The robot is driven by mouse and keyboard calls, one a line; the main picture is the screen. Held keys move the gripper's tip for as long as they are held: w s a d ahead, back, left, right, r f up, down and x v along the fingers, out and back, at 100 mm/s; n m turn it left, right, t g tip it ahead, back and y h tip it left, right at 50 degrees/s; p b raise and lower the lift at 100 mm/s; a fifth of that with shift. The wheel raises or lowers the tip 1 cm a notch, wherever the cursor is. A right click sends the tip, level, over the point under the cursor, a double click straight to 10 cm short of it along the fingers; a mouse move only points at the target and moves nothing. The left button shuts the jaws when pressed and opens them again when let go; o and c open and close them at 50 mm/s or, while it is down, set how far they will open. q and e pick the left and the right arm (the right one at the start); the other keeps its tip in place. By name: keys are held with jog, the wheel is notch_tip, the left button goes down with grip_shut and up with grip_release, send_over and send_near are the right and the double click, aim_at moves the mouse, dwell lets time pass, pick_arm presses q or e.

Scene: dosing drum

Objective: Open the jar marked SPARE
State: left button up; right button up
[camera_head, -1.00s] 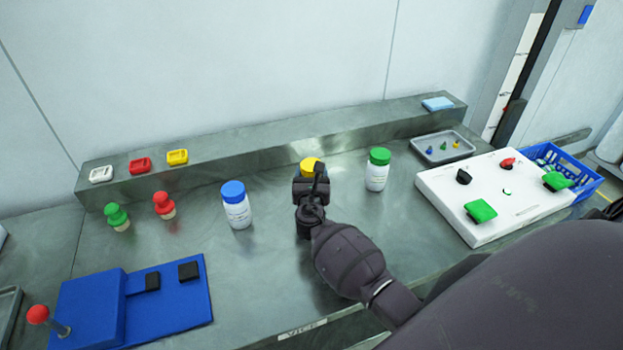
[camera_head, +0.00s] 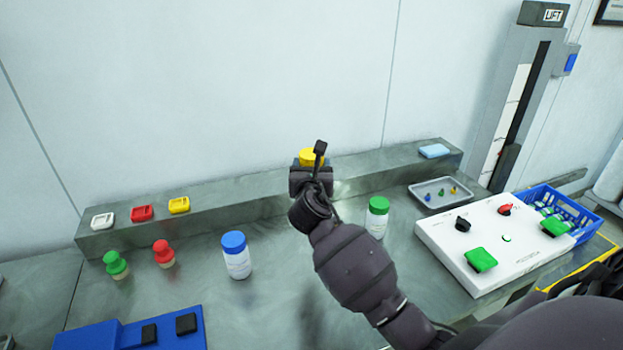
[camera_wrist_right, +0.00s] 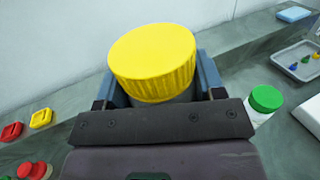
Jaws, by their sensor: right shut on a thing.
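My right gripper (camera_head: 311,172) is shut on a jar with a yellow lid (camera_head: 310,157). In the right wrist view the yellow lid (camera_wrist_right: 154,62) sits on the jar, and the jar's body is between the fingers (camera_wrist_right: 158,92). The jar is held up off the bench. Its label is hidden by the gripper. A blue-lidded white jar (camera_head: 236,256) and a green-lidded white jar (camera_head: 377,217) stand upright on the bench. I cannot read which jar is marked SPARE. My left gripper is not in view.
A blue fixture (camera_head: 165,338) with black pads is at the front left. A white panel (camera_head: 485,285) with green pads and a blue basket (camera_head: 548,199) are at the right. A grey tray (camera_head: 441,193) lies behind the panel.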

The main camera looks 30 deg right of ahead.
jog(key=shift+r, duration=0.15)
jog(key=o, duration=0.4)
jog(key=c, duration=0.8)
jog(key=shift+o, duration=0.2)
